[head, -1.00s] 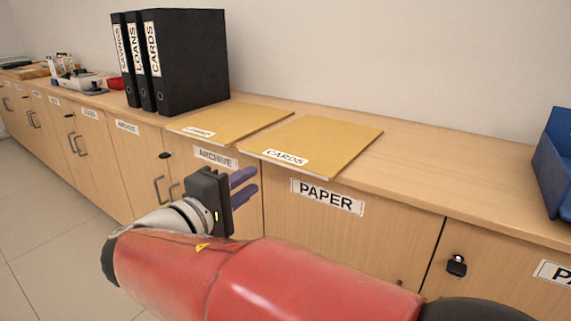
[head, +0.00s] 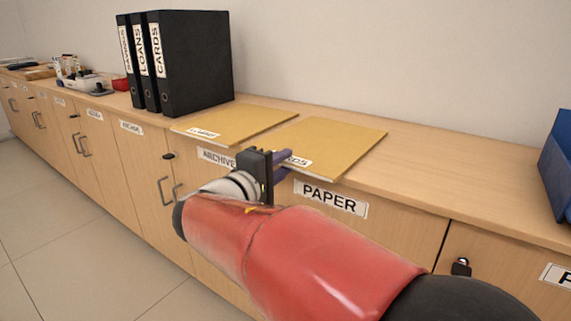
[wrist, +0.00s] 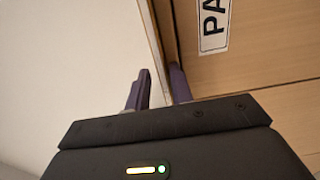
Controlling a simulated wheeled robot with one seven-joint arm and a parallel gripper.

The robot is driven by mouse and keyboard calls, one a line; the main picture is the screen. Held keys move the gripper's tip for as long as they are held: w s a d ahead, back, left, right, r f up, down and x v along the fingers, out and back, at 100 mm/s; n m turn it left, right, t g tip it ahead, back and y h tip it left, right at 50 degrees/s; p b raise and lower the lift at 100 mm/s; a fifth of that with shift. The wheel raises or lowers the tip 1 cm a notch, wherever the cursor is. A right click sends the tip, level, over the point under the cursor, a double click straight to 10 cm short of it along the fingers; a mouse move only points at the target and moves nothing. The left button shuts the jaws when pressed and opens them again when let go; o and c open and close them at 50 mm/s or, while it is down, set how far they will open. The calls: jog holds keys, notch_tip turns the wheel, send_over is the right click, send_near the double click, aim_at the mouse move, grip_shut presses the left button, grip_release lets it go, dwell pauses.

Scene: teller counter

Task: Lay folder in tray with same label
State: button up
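A tan folder (head: 338,146) lies flat on the counter with its front edge at the counter's front. Its label, partly hidden by my gripper, read CARDS in the earlier frame. A second tan folder (head: 243,122) lies to its left; its label is too small to read surely. My gripper (head: 284,161) is at the front edge of the right folder. In the wrist view my gripper (wrist: 160,88) has its fingers apart, one on each side of a thin edge line. I cannot tell if they touch the folder. A blue tray-like container (head: 557,165) is cut off at the right; no label on it shows.
Black binders (head: 190,62) labelled SAVINGS, LOANS and CARDS stand behind the left folder. The wooden counter (head: 450,170) is clear between the right folder and the blue container. Cabinet doors below carry a PAPER sign (head: 331,198) and handles. Small items sit far left.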

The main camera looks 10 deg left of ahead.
jog(key=shift+c, duration=0.4)
grip_shut()
notch_tip(320, 180, up, 3)
jog(key=shift+f+p, duration=0.2)
jog(key=shift+p, duration=0.5)
